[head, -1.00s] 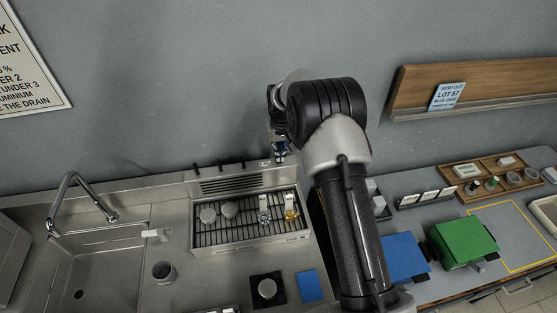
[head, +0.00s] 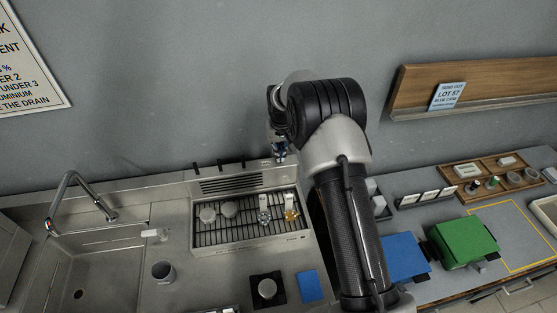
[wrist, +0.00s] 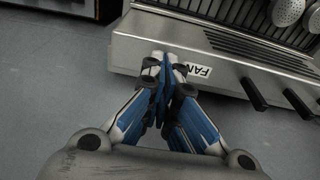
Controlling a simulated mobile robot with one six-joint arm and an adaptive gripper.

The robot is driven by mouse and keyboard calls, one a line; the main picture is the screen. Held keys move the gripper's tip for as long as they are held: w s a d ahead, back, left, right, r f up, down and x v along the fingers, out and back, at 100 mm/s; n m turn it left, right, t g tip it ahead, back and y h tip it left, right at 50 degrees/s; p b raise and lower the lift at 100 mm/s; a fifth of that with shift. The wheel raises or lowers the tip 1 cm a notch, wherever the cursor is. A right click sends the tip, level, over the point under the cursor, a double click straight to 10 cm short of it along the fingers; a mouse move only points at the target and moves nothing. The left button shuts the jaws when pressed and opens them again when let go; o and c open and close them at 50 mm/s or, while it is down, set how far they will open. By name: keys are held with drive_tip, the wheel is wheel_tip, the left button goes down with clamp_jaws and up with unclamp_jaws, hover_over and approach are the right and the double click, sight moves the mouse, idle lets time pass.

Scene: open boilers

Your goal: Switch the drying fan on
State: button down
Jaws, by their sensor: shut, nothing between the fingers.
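The drying fan unit is a steel drying rack with a slotted vent (head: 231,184) along its back. In the wrist view its steel housing (wrist: 225,50) carries a white label reading FAN (wrist: 199,71). My gripper (head: 280,155) is shut and empty at the right end of the unit's back ledge. In the wrist view my gripper's closed fingertips (wrist: 164,62) are at the housing's edge, just beside the FAN label. I cannot tell whether they touch it. The fan switch cannot be made out; the fingers may hide it.
Black levers (wrist: 253,95) stick out from the housing beyond the label. Coffee-pot parts stand on the rack's wire grid (head: 240,235). A sink (head: 95,265) with a tap is at left. A blue box (head: 404,256) and a green box (head: 463,241) are at right. The wall is close behind.

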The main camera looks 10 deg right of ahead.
drive_tip(key=shift+f+b, duration=0.55)
drive_tip(key=shift+f, duration=0.25)
idle(0.4)
drive_tip(key=shift+r+p, duration=1.75)
drive_tip(key=shift+r, duration=1.8)
drive_tip(key=shift+r, duration=0.1)
drive_tip(key=s+r+t+b, duration=0.1)
drive_tip(key=s+r+b, duration=1.05)
drive_tip(key=s, duration=0.75)
drive_tip(key=s+f+t+b, duration=0.1)
drive_tip(key=s+f+b, duration=0.2)
drive_tip(key=s, duration=0.9)
drive_tip(key=s+f+b, duration=0.4)
drive_tip(key=s, duration=0.7)
drive_tip(key=shift+s+f+t+b, duration=0.25)
drive_tip(key=shift+s+t+b, duration=0.05)
drive_tip(key=shift+s+t, duration=0.1)
